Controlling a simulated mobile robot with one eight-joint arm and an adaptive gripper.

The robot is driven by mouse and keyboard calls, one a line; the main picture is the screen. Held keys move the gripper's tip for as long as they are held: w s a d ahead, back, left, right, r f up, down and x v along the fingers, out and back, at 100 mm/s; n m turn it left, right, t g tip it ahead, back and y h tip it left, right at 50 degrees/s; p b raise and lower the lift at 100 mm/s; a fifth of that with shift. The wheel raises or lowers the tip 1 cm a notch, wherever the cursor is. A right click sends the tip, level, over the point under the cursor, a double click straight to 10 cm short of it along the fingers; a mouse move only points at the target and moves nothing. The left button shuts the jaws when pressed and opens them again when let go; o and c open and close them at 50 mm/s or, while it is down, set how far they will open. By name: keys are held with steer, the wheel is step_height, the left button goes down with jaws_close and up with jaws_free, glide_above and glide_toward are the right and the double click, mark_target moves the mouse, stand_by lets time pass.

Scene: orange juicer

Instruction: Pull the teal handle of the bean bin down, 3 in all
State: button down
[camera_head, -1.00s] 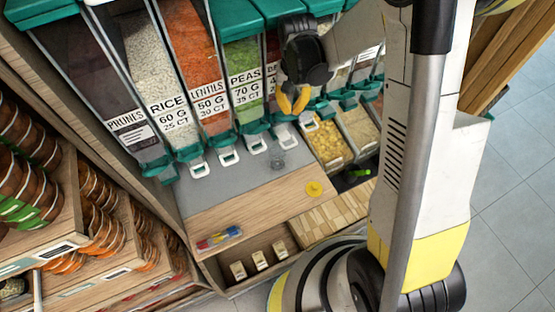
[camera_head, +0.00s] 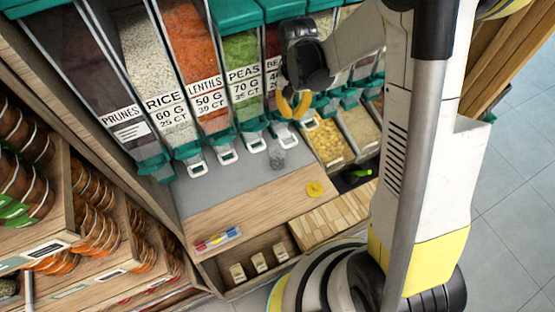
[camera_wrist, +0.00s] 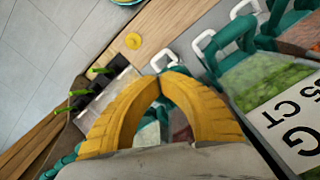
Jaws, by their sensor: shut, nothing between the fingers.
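The bean bin (camera_head: 272,75) stands right of the peas bin in the head view, its label partly hidden behind my wrist. Its teal handle (camera_head: 282,128) with a white loop sits at the bin's foot. The white loop (camera_wrist: 163,58) also shows in the wrist view, just beyond my fingertips. My gripper (camera_head: 292,114) has yellow fingers that are shut and empty, their tips meeting in the wrist view (camera_wrist: 156,78). The fingers are at the bean handle; I cannot tell whether they touch it. A clear cup (camera_head: 278,157) stands on the grey counter below this handle.
Prunes, rice, lentils and peas (camera_head: 240,85) bins with similar handles stand to the left. A yellow disc (camera_head: 315,188) lies on the wooden counter (camera_head: 250,202). Open trays (camera_head: 327,140) are at the right. The counter front is mostly clear.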

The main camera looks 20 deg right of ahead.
steer(key=f+b, duration=0.3)
steer(key=f, duration=0.1)
steer(key=shift+s+d, duration=0.1)
steer(key=shift+s, duration=0.25)
steer(key=shift+r, duration=0.15)
stand_by(0.8)
steer(key=shift+w+r+p, duration=0.2)
steer(key=shift+r+p, duration=0.6)
steer(key=shift+r, duration=0.55)
steer(key=shift+w+r+p, duration=0.25)
steer(key=shift+r+p, duration=0.5)
steer(key=shift+r, duration=0.55)
steer(key=shift+w+r+p, duration=0.2)
steer(key=shift+r+p, duration=0.6)
steer(key=shift+r, duration=0.55)
steer(key=shift+f, duration=0.15)
steer(key=shift+f+b, duration=1.25)
steer(key=shift+f, duration=0.1)
